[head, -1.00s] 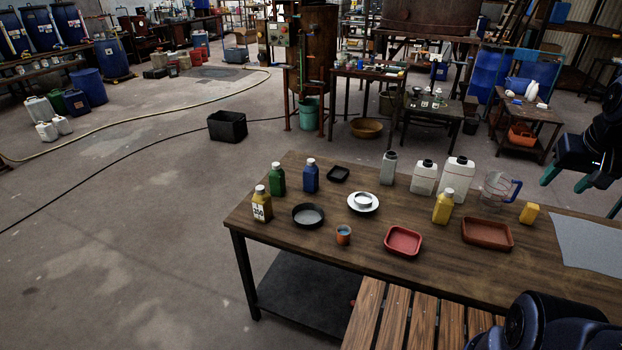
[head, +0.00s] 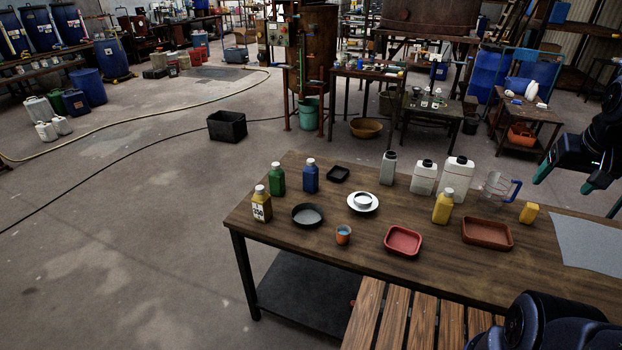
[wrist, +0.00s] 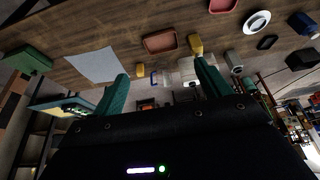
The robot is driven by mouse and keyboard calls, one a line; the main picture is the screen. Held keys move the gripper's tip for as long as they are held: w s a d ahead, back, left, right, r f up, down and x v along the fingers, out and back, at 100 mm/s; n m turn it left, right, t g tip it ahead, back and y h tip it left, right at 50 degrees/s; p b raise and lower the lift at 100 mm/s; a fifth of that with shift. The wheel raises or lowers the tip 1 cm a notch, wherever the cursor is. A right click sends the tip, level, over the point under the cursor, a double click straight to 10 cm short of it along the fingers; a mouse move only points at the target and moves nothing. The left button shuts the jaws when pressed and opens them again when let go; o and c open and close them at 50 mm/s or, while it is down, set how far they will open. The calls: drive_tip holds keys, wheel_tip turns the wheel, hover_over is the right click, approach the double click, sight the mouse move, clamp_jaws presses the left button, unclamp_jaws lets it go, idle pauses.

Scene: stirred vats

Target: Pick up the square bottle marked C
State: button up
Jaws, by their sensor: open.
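Several square-looking bottles stand upright on the wooden table (head: 365,270). They include a yellow one with a pale label (head: 262,207), a green one (head: 277,180), a blue one (head: 311,177), a grey one (head: 388,170) and another yellow one (head: 443,209). Two white bottles (head: 423,179) (head: 456,181) stand at the back. I cannot read a letter C on any of them. My gripper (head: 564,183) is open and empty, off the table's far right side, apart from all the bottles. Its green fingers (wrist: 162,72) are spread in the wrist view, where the table appears upside down.
Among the bottles are a black round dish (head: 308,215), a white dish (head: 362,203), an orange cup (head: 343,235), a red tray (head: 403,240), a brown tray (head: 487,234), a clear jug (head: 497,187) and a yellow block (head: 529,213). A grey sheet (head: 590,245) covers the right end.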

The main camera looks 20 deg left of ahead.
drive_tip(key=w+a+r+g, duration=0.1)
drive_tip(key=w+a, duration=0.7)
drive_tip(key=w, duration=0.4)
drive_tip(key=w+a+r, duration=0.1)
drive_tip(key=w+a, duration=0.8)
drive_tip(key=w, duration=0.4)
hover_over(310, 166)
drive_tip(key=s, duration=0.2)
wheel_tip(310, 166, down, 28)
drive_tip(key=shift+t, duration=0.4)
drive_tip(key=shift+s+a+x, duration=0.1)
drive_tip(key=shift+x, duration=2.6)
drive_tip(key=shift+s+a+x, duration=0.1)
drive_tip(key=shift+s+x, duration=0.05)
drive_tip(key=shift+x, duration=2.6)
drive_tip(key=c, duration=1.4)
